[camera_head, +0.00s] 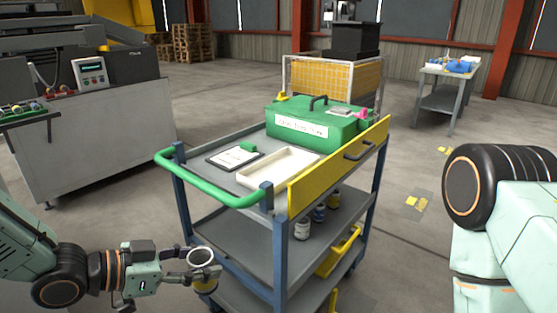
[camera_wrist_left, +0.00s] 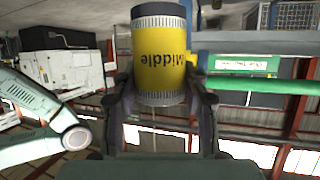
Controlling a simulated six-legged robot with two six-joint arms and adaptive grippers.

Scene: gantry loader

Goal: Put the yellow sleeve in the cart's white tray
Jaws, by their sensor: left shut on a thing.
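The yellow sleeve (camera_wrist_left: 160,70), with a "Middle" label and pale ends, is between the fingers of my left gripper (camera_wrist_left: 160,100) in the left wrist view. In the head view my left gripper (camera_head: 188,272) is shut on the sleeve (camera_head: 203,277), whose open pale end faces up. It is in front of the cart's left side, lower than the cart top. The white tray (camera_head: 262,182) lies on the cart's top shelf and looks empty. My right gripper is out of view; only part of my right arm shows.
The cart (camera_head: 228,152) has a green handle rail (camera_head: 215,195) on its near left side and a yellow panel (camera_head: 335,165) on its right. A clipboard (camera_head: 234,157) lies left of the tray. A green case (camera_head: 315,128) stands behind it.

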